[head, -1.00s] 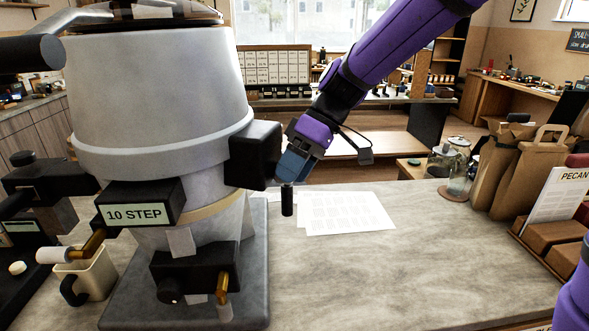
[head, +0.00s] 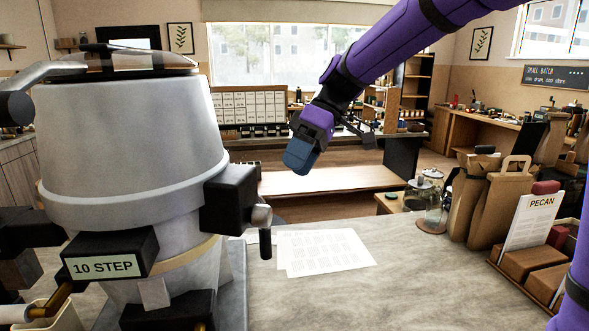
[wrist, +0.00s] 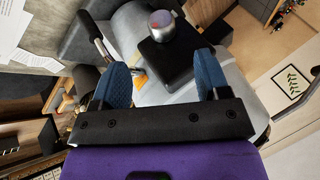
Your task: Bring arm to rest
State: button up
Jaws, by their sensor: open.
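My purple arm reaches in from the upper right of the head view. My gripper (head: 302,157), with blue fingers, hangs in the air to the right of the grey gravity bin machine (head: 130,140) and apart from it. In the wrist view my gripper (wrist: 160,85) shows two blue fingers spread apart with nothing held between them. Beyond the fingers is a black block with a round silver knob (wrist: 162,25). In the head view the machine's black side box (head: 230,198) has a grey lever with a dark handle (head: 265,242) pointing down.
Printed papers (head: 322,252) lie flat on the stone counter (head: 340,300). Glass jars (head: 425,195), brown paper bags (head: 490,205) and a holder with a PECAN card (head: 530,220) stand at the right. The air around the gripper's right side is clear.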

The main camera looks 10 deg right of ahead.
jog(key=s+d+f+m+t+h, duration=0.1)
jog(key=s+d+m+t+h, duration=0.5)
jog(key=s+d+m, duration=0.6)
jog(key=s+d+t, duration=0.2)
jog(key=s+d, duration=0.4)
jog(key=s, duration=0.3)
jog(key=shift+s+t+h, duration=0.3)
jog(key=shift+t, duration=0.1)
jog(key=shift+f, duration=0.1)
jog(key=shift+c, duration=0.4)
dwell(2.7)
